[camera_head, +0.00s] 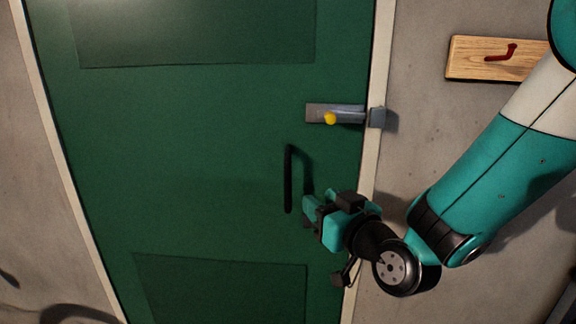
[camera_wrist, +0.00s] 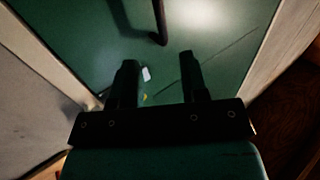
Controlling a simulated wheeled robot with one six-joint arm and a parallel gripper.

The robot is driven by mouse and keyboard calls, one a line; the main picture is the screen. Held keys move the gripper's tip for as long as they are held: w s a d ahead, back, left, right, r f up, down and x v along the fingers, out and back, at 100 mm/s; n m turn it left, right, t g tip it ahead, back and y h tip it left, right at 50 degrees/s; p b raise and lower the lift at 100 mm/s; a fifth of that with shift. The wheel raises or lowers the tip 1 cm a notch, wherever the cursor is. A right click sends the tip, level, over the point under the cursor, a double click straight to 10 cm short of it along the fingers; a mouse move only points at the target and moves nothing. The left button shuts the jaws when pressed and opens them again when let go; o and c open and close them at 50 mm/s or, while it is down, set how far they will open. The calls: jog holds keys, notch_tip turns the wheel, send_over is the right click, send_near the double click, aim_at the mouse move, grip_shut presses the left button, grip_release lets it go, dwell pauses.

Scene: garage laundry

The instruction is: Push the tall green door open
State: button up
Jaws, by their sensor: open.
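The tall green door (camera_head: 190,160) fills most of the head view and looks closed in its pale frame. A black vertical bar handle (camera_head: 288,180) is on its right part; it also shows at the top of the wrist view (camera_wrist: 160,22). A grey slide bolt (camera_head: 348,113) with a yellow knob (camera_head: 329,118) sits above the handle at the door's right edge. Its bar appears to reach the grey keeper (camera_head: 376,117) on the frame. My gripper (camera_head: 309,210) is just right of the handle's lower end. In the wrist view its two fingers (camera_wrist: 158,64) are apart with nothing held.
A wooden board (camera_head: 480,59) with a red hook (camera_head: 502,53) is on the grey wall right of the door. The pale door frame (camera_head: 378,70) runs close to my gripper. The door surface left of the handle is clear.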

aim_at(289, 178)
jog(key=p+x, duration=1)
jog(key=x, duration=0.1)
jog(key=shift+r+p, duration=0.2)
jog(key=shift+p, duration=0.15)
jog(key=shift+w+a+f+p, duration=0.1)
jog(key=shift+w+a+p, duration=0.1)
jog(key=shift+w, duration=0.15)
jog(key=shift+w+a+f+p, duration=0.1)
jog(key=shift+w+a+f, duration=0.1)
jog(key=shift+w, duration=0.2)
jog(key=shift+c, duration=0.2)
grip_shut()
